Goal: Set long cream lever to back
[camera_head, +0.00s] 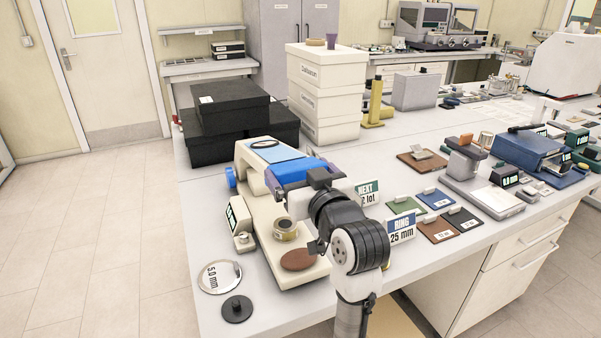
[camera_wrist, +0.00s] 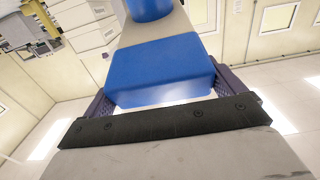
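The cream tester (camera_head: 262,262) stands near the table's front left corner, with a display on its side and a brown disc on its base. Its long cream lever (camera_wrist: 187,32) ends in a blue grip (camera_head: 290,168); the blue grip also fills the middle of the wrist view (camera_wrist: 160,72). My gripper (camera_head: 297,180) is at the grip. In the wrist view its two fingers (camera_wrist: 170,82) flank the grip closely, one on each side. Whether they press on it I cannot tell. My arm hides part of the tester in the head view.
Black boxes (camera_head: 235,110) and a stack of cream drawers (camera_head: 326,95) stand behind the tester. A "NEXT" sign (camera_head: 367,192), a "RING 25 mm" sign (camera_head: 401,232) and sample squares lie right of my arm. A round plate (camera_head: 220,277) and black disc (camera_head: 237,309) lie left.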

